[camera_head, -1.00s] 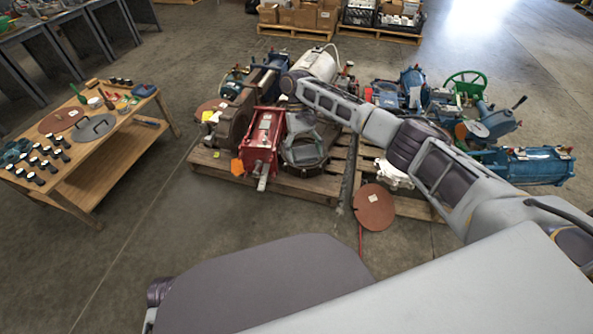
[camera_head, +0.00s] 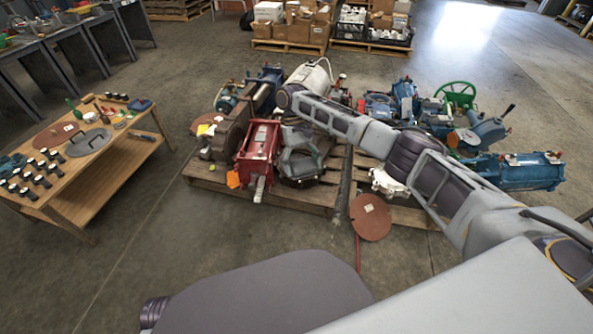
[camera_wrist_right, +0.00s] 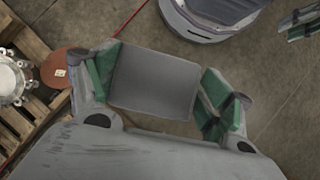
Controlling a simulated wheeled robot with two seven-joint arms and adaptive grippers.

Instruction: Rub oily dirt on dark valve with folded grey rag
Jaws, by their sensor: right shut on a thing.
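My right gripper (camera_wrist_right: 155,85) is shut on the folded grey rag (camera_wrist_right: 155,78), a flat grey rectangle between its green fingers in the right wrist view. In the head view my right arm reaches over the pallet, and its gripper (camera_head: 300,165) hangs low just right of a red valve. The rag cannot be made out there. A dark brown valve body (camera_head: 222,138) stands left of the red one; I cannot tell surely whether it is the dark valve. No oily dirt can be made out. My left gripper (camera_wrist_right: 301,22) shows partly at the wrist view's upper right, its opening unclear.
The red valve (camera_head: 259,148) stands beside the right gripper. Blue valves (camera_head: 520,171) and a green handwheel (camera_head: 456,93) crowd the right pallet. A brown disc (camera_head: 370,217) leans at the pallet's front. A wooden table (camera_head: 120,165) stands left, with clear floor between.

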